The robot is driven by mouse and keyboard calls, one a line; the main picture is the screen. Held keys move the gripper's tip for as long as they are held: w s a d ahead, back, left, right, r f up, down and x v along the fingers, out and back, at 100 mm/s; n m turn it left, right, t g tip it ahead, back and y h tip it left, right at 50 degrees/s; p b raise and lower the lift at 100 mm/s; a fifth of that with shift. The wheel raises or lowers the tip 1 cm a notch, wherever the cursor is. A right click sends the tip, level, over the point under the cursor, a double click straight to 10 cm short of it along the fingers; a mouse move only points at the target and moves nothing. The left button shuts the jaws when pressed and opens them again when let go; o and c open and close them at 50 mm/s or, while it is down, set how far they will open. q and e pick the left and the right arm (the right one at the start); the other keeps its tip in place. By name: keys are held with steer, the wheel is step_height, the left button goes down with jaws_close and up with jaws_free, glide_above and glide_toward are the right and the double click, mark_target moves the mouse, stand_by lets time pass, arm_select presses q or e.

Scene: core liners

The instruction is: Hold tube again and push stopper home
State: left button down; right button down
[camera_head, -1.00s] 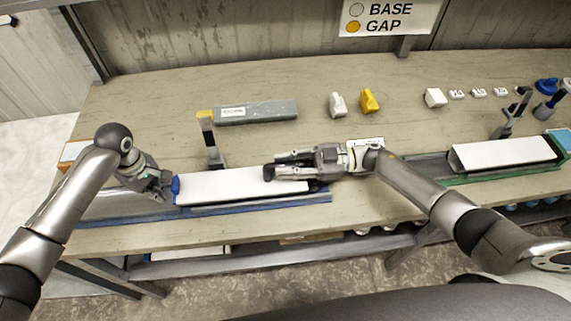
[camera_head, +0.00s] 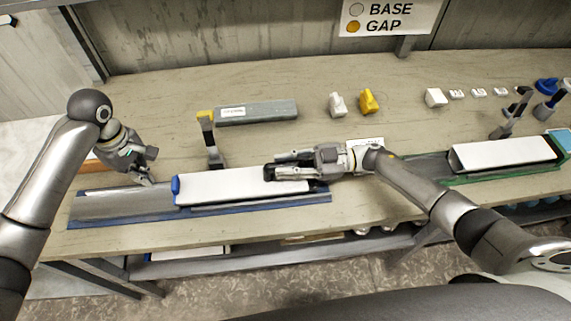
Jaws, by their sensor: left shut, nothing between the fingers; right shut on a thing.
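A white tube (camera_head: 228,187) lies in the blue-edged tray (camera_head: 105,208) at the left of the bench. A blue stopper (camera_head: 176,189) sits at the tube's left end; I cannot tell how deep it is seated. My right gripper (camera_head: 270,172) is shut on the tube near its right end. My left gripper (camera_head: 149,175) is shut and empty, left of the stopper and apart from it, above the tray's back side.
A yellow-topped post (camera_head: 210,140) stands behind the tube, with a grey labelled bar (camera_head: 257,112) behind it. White (camera_head: 337,105) and yellow (camera_head: 368,101) pieces lie at the back. A second white tube (camera_head: 503,154) lies in a green-edged tray at right.

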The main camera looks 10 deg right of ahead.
steer(key=shift+s+f, duration=0.2)
steer(key=shift+f, duration=0.2)
steer(key=c, duration=1.4)
jaws_free()
steer(key=shift+o, duration=0.7)
steer(key=shift+r, duration=0.1)
steer(key=shift+d, duration=0.1)
steer(key=shift+w+d, duration=0.15)
steer(key=shift+d, duration=0.35)
steer(key=s+d, duration=0.1)
steer(key=d, duration=0.9)
steer(key=shift+d+r, duration=0.2)
steer(key=shift+d, duration=0.2)
steer(key=shift+s, duration=0.15)
